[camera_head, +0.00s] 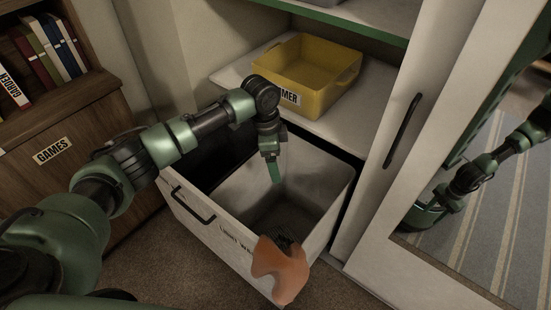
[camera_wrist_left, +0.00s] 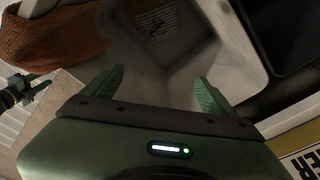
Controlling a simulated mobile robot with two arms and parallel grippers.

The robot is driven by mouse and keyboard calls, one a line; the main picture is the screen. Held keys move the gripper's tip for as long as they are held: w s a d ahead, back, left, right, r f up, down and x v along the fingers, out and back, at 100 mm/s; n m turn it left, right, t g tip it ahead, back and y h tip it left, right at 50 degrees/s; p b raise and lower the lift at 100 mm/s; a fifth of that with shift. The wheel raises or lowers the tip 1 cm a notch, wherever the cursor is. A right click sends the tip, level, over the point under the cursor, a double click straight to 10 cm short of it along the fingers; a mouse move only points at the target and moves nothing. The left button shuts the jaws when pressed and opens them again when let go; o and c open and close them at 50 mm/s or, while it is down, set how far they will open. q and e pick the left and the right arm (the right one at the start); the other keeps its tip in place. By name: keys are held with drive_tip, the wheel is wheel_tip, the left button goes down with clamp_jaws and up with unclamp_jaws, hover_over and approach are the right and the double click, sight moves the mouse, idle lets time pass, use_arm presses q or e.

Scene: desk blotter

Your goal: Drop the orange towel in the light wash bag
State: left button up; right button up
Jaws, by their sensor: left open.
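The orange towel (camera_head: 281,268) hangs over the front right rim of the light wash bag (camera_head: 206,226), a pale open container pulled out of the cabinet, with partly hidden lettering on its front. Part of the towel hangs down outside. The towel also shows at the upper left of the left wrist view (camera_wrist_left: 50,38). My left gripper (camera_head: 274,172) points down over the open container, behind and above the towel and apart from it. Its fingers are spread with nothing between them in the left wrist view (camera_wrist_left: 158,88).
A yellow bin (camera_head: 320,65) with a partly hidden label stands on the shelf behind. A tall mirror (camera_head: 490,190) at right reflects an arm and a striped rug. A wooden bookcase (camera_head: 75,140) labelled GAMES stands at left. A black handle (camera_head: 193,206) sticks out from the container's front.

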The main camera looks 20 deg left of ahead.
use_arm(q)
wheel_tip(320, 180, up, 8)
drive_tip(key=a+p, duration=0.1)
drive_tip(key=shift+s, duration=0.2)
use_arm(e)
drive_tip(key=s+f, duration=0.3)
drive_tip(key=shift+d+f, duration=0.2)
drive_tip(key=shift+d, duration=0.05)
use_arm(q)
drive_tip(key=shift+f, duration=0.15)
